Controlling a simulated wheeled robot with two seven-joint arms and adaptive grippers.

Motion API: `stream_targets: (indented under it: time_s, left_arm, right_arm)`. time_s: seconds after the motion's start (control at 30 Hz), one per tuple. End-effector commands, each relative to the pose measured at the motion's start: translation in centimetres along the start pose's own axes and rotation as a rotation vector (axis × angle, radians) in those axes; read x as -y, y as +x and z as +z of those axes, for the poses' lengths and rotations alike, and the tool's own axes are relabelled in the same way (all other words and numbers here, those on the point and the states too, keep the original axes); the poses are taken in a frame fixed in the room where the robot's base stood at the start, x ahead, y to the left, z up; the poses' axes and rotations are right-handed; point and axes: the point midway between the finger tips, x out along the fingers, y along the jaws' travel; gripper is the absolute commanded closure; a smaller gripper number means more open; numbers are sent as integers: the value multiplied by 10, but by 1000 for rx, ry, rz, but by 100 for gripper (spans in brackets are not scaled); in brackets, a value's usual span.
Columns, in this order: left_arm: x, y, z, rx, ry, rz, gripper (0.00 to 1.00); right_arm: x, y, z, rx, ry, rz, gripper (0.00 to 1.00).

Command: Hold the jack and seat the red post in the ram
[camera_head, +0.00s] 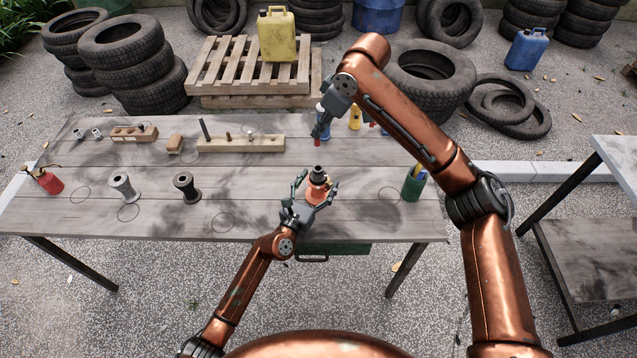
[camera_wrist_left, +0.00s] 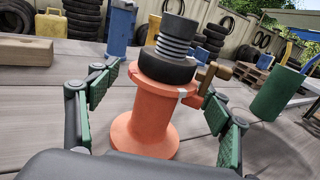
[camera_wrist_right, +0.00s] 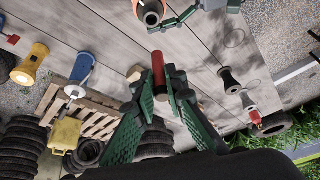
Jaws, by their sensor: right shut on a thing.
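The orange-red jack (camera_head: 317,190) stands upright near the table's front edge, with a black collar and a grey ribbed ram (camera_wrist_left: 175,38) on top. My left gripper (camera_head: 311,190) is open around the jack, with gaps between its fingers and the body in the left wrist view (camera_wrist_left: 160,110). My right gripper (camera_head: 320,130) is shut on the red post (camera_wrist_right: 158,70) and holds it above the table, behind the jack in the head view. The post's lower end (camera_head: 317,142) points down. The jack's top also shows in the right wrist view (camera_wrist_right: 151,14).
A green cup (camera_head: 412,187) stands right of the jack. Two spools (camera_head: 186,186) stand to its left. A long wooden block (camera_head: 260,144) with pegs lies behind. Blue and yellow containers (camera_head: 355,120) stand near the right arm. Bare table lies between the spools and jack.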

Motion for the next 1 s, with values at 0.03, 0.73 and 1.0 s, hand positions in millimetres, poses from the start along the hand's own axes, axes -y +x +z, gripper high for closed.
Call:
stream_targets:
  time_s: [0.03, 0.73, 1.0]
  left_arm:
    - [0, 0, 0, 0, 0, 0, 31]
    - [-2, 0, 0, 0, 0, 2, 79]
    - [-2, 0, 0, 0, 1, 3, 97]
  right_arm:
    - [0, 0, 0, -1, 0, 0, 100]
    - [0, 0, 0, -1, 0, 0, 100]
    - [0, 0, 0, -1, 0, 0, 100]
